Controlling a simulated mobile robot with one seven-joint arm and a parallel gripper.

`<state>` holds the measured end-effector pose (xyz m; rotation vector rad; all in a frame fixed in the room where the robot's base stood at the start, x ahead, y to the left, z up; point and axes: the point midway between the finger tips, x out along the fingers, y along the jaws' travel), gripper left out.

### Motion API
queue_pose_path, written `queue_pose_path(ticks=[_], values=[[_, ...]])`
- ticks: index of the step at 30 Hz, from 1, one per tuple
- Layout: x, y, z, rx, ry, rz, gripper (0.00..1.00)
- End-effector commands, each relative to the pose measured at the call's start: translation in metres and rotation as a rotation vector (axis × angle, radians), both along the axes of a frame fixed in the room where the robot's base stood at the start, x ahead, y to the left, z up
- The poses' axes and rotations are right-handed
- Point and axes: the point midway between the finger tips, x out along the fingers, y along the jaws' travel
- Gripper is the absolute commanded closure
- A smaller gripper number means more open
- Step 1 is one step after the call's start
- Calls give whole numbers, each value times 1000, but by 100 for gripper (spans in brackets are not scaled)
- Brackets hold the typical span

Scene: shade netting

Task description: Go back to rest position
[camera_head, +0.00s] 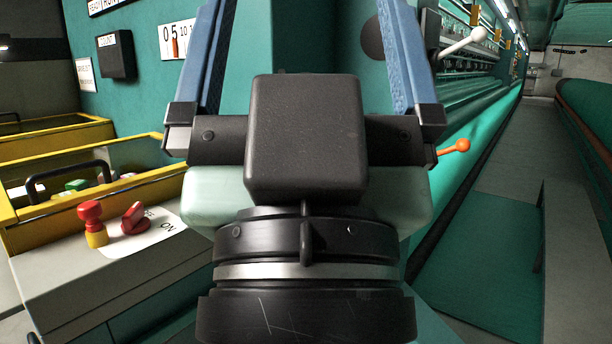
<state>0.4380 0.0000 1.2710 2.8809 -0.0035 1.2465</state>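My gripper (305,30) fills the middle of the view, seen from behind its black body. Its two blue-padded fingers stand wide apart, one on each side, and run up to the top edge of the frame. No object shows between them, only the teal surface of the machine beyond. The fingertips are at or past the top edge, so their ends are hidden.
At left, a grey control box (75,268) carries a red-and-yellow button (92,222) and a red rotary switch (135,218), beside yellow-edged bins (30,212). At right, an orange-knobbed lever (460,146) and a white-knobbed lever (468,42) stick out from the machine. The aisle (505,165) is clear.

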Motion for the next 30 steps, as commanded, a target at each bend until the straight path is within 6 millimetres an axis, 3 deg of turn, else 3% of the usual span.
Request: queue_pose_path(ticks=[1,18,24,30], values=[[0,0,33,1,2,1,0],[1,1,207,1,4,4,0],[1,1,249,0,5,4,0],[2,1,261,0,5,4,0]])
